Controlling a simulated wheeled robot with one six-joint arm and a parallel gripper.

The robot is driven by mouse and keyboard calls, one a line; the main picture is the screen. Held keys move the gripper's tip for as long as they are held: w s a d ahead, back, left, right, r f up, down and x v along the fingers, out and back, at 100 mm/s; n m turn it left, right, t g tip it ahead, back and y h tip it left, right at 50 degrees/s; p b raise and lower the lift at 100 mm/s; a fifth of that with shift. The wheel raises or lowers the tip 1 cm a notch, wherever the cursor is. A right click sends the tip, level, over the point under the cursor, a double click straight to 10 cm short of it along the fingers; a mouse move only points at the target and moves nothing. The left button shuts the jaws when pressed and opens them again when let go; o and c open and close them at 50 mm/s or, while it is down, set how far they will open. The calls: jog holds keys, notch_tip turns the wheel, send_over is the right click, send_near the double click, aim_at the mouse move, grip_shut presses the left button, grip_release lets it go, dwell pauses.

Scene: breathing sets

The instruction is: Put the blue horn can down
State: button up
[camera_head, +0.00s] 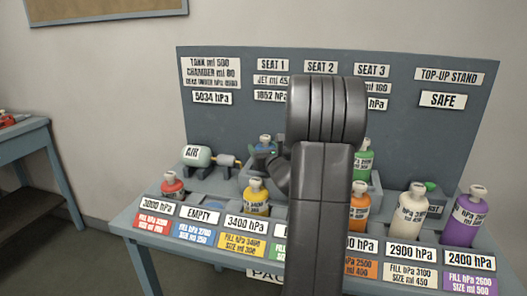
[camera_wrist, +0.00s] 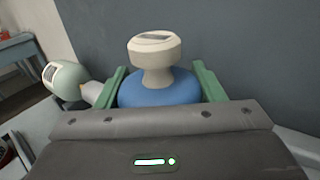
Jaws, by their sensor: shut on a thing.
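The blue horn can (camera_wrist: 158,92) has a cream horn top and sits upright between the two green fingers of my gripper (camera_wrist: 160,80) in the wrist view. My gripper is shut on it. In the head view the can (camera_head: 265,142) shows small, left of my arm, at the grey seat block (camera_head: 248,180) under the seat signs. My arm hides much of it and most of the block. I cannot tell whether the can's bottom touches the block.
The bench front holds red (camera_head: 172,187), yellow (camera_head: 255,196), orange (camera_head: 359,205), cream (camera_head: 410,216) and purple (camera_head: 468,214) cans. The place behind the EMPTY sign (camera_head: 201,216) looks bare. A green can (camera_head: 363,160) stands right of my arm. An AIR tank (camera_head: 197,155) lies at left.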

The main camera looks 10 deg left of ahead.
jog(key=shift+f, duration=0.15)
jog(key=o, duration=1.1)
